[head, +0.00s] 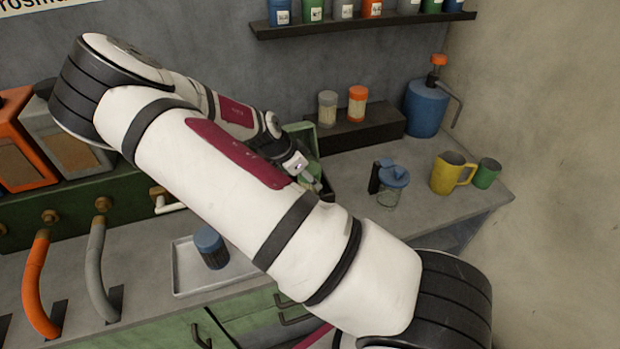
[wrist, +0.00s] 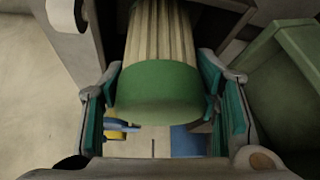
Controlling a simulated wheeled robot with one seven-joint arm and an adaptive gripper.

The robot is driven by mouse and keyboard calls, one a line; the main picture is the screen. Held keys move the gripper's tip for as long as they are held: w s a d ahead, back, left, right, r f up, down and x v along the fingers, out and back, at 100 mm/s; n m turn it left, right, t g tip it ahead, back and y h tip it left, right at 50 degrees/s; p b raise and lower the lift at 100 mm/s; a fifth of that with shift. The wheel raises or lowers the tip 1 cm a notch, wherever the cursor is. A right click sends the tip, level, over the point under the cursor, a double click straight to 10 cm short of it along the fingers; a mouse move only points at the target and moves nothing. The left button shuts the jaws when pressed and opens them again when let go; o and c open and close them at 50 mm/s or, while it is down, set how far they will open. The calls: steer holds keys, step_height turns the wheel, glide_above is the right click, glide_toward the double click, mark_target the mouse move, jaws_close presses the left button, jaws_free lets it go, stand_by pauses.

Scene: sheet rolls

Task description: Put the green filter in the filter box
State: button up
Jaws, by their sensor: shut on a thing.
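The green filter (wrist: 158,85) has a pleated cream body and a green end cap. In the wrist view it sits between the two fingers of my gripper (wrist: 160,98), which is shut on it. In the head view my gripper (head: 315,182) is small and partly behind my own arm; the filter cannot be made out there. A green box (head: 303,132) stands at the back beside my gripper. A green wall of a box also fills the right of the wrist view (wrist: 285,85), apart from the filter. I cannot tell how much room is inside it.
A dark riser (head: 365,132) with two jars is right of the box. A lidded glass jug (head: 390,187), yellow mug (head: 447,173), green cup (head: 487,173) and blue pump bottle (head: 426,108) stand right. A tray (head: 187,277) with a blue-lidded jar lies in front.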

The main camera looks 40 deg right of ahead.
steer(key=shift+f, duration=0.55)
steer(key=shift+f, duration=0.1)
steer(key=o, duration=1.1)
